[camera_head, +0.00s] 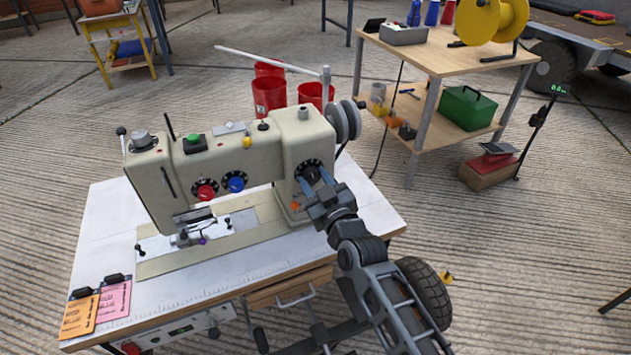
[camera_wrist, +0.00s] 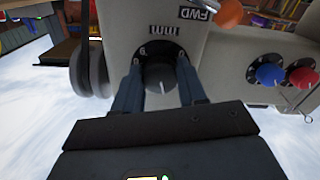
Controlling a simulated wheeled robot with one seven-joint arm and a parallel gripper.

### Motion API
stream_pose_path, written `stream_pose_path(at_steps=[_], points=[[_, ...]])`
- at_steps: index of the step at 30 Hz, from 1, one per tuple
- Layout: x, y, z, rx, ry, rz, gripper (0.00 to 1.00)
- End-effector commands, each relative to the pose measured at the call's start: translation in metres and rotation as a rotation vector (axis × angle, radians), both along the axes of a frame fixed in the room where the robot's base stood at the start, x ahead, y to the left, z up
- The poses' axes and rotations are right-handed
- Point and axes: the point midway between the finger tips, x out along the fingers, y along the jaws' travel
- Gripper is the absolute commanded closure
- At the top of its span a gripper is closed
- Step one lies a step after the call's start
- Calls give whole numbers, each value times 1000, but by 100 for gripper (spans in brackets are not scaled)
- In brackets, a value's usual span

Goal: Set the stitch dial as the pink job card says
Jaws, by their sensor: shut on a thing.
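The cream sewing machine (camera_head: 222,160) stands on a white-topped table. The stitch dial (camera_head: 312,165) is a black disc at the right end of its front face, partly covered by my gripper (camera_head: 315,180). In the wrist view the dark dial knob (camera_wrist: 159,84) sits between my two blue-grey fingers, which are shut on it. A white pointer line shows on the knob; an upside-down "mm" label (camera_wrist: 163,30) is beside it. Most scale figures are hidden or too small to read. The pink job card (camera_head: 115,299) lies at the table's front left; its writing is too small to read.
An orange card (camera_head: 77,317) lies beside the pink one. A red knob (camera_head: 205,190) and a blue knob (camera_head: 235,182) are left of the dial. An orange lever ball (camera_wrist: 230,12) is close to my fingers. Red buckets (camera_head: 270,92) stand behind the table.

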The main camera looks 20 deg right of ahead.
Motion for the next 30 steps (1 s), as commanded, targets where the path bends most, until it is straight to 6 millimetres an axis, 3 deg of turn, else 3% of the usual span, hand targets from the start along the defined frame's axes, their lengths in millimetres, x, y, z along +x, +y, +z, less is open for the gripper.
stream_pose_path(at_steps=[11, 30], points=[[0, 0, 0, 44, 0, 0, 89], [0, 1, 0, 436, 1, 0, 89]])
